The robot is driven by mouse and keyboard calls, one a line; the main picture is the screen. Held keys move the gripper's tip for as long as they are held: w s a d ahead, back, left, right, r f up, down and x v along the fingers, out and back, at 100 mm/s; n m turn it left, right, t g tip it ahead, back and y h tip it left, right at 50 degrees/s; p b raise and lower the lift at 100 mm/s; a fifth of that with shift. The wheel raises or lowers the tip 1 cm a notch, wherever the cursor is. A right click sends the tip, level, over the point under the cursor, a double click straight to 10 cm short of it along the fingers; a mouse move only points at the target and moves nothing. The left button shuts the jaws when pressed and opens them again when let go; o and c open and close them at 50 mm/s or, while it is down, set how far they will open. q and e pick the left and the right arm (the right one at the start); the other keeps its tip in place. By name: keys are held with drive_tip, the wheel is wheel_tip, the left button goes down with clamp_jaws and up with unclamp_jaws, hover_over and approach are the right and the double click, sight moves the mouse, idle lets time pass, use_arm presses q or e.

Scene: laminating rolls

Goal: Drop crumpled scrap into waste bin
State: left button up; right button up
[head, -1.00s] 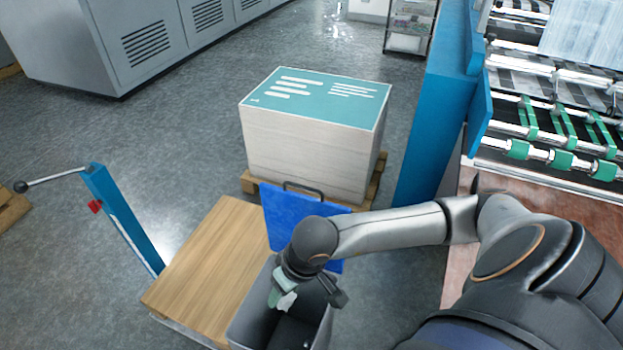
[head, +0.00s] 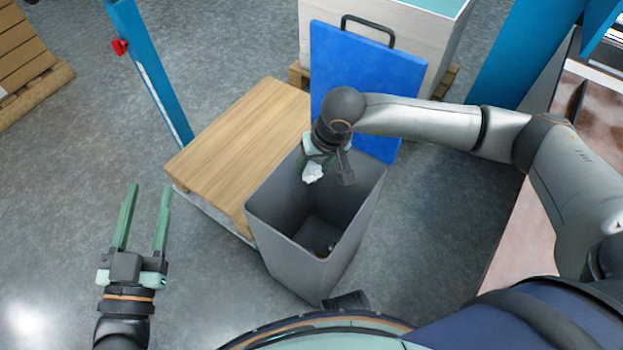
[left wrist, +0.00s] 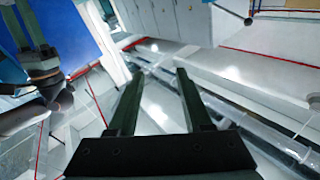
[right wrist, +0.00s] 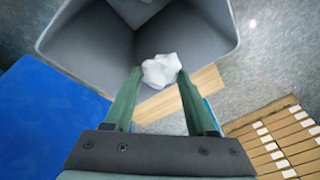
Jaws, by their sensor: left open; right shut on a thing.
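The crumpled white scrap (head: 313,172) is held between the fingertips of my right gripper (head: 318,162), above the back part of the bin's opening. In the right wrist view the scrap (right wrist: 160,70) sits between the two green fingers, with the bin's inside beyond it. The grey waste bin (head: 270,240) is open at the top and stands upright on the floor. Something small and dark lies at its bottom, too dim to tell. My left gripper (head: 146,218) is open and empty, apart from the bin at the left.
A wooden board platform (head: 240,145) lies left of the bin. A blue panel with a black handle (head: 350,75) stands behind it. A blue post (head: 150,75) rises at the left. A paper stack (head: 415,35) stands at the back. The floor between left gripper and bin is clear.

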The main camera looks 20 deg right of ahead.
sight(314, 168)
drive_tip(key=shift+w+a+f+b, duration=0.15)
drive_tip(key=shift+w+f+b, duration=0.25)
drive_tip(key=shift+w+f, duration=0.15)
drive_tip(key=shift+f, duration=0.15)
wheel_tip(314, 168, down, 2)
drive_tip(key=shift+f+b, duration=0.25)
drive_tip(key=shift+b, duration=0.5)
wheel_tip(314, 168, down, 2)
drive_tip(key=shift+f+b, duration=0.25)
drive_tip(key=shift+b, duration=0.45)
use_arm(q)
drive_tip(key=s+d+r+m+t+h, duration=0.1)
drive_tip(key=s+r+m+h, duration=0.2)
drive_tip(key=r, duration=0.3)
drive_tip(key=s+r+m+t+h, duration=0.2)
drive_tip(key=s+r+m+h, duration=0.2)
drive_tip(key=r+h, duration=0.2)
drive_tip(key=shift+s+d+r+t, duration=0.15)
drive_tip(key=shift+d+r+t, duration=0.2)
drive_tip(key=shift+r, duration=0.35)
use_arm(e)
drive_tip(key=shift+f, duration=0.3)
